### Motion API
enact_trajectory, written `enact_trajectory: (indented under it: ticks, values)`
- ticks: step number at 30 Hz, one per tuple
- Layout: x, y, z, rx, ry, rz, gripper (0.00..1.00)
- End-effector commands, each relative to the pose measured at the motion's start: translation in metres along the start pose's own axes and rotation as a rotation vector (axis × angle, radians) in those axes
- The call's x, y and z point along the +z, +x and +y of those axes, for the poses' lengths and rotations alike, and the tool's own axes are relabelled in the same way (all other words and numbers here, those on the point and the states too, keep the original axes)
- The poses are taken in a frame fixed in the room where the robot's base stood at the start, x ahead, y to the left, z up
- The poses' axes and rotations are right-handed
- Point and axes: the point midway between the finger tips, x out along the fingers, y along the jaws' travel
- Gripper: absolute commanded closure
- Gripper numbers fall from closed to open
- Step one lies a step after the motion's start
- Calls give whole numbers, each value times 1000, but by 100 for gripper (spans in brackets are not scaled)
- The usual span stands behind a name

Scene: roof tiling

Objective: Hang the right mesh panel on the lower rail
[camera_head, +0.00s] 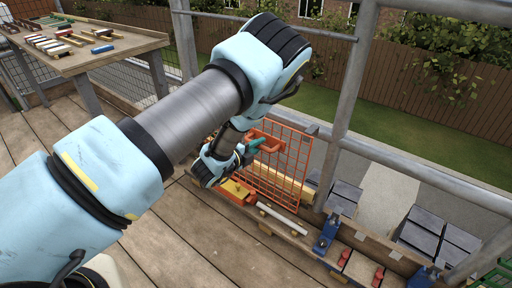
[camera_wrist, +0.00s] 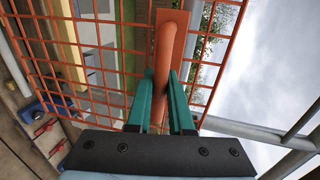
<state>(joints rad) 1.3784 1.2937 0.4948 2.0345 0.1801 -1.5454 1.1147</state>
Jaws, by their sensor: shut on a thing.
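The orange mesh panel (camera_head: 292,165) stands roughly upright beside the grey scaffold post, above the planks along the deck edge. It fills much of the wrist view (camera_wrist: 100,45). My gripper (camera_head: 258,144) is shut on the panel's orange handle; in the wrist view its green fingers (camera_wrist: 163,82) lie on both sides of the handle bar (camera_wrist: 163,55). A grey lower rail (camera_head: 420,172) runs right from the post. The panel's top right corner is close to the post and rail; I cannot tell whether it touches. My arm hides part of the panel's left side.
A wooden bench (camera_head: 85,55) with tools stands at the back left. Blue clamps (camera_head: 328,236) and red-handled pieces (camera_head: 345,257) sit along the deck edge. Stacks of dark tiles (camera_head: 437,236) lie beyond it. The deck boards (camera_head: 170,250) in front are clear.

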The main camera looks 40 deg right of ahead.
Motion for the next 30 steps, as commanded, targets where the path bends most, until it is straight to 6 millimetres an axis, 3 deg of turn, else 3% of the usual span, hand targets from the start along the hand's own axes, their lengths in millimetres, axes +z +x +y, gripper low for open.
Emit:
enact_trajectory:
  ticks: [30]
  values:
    - [0, 66, -17, -3, 0, 1, 100]
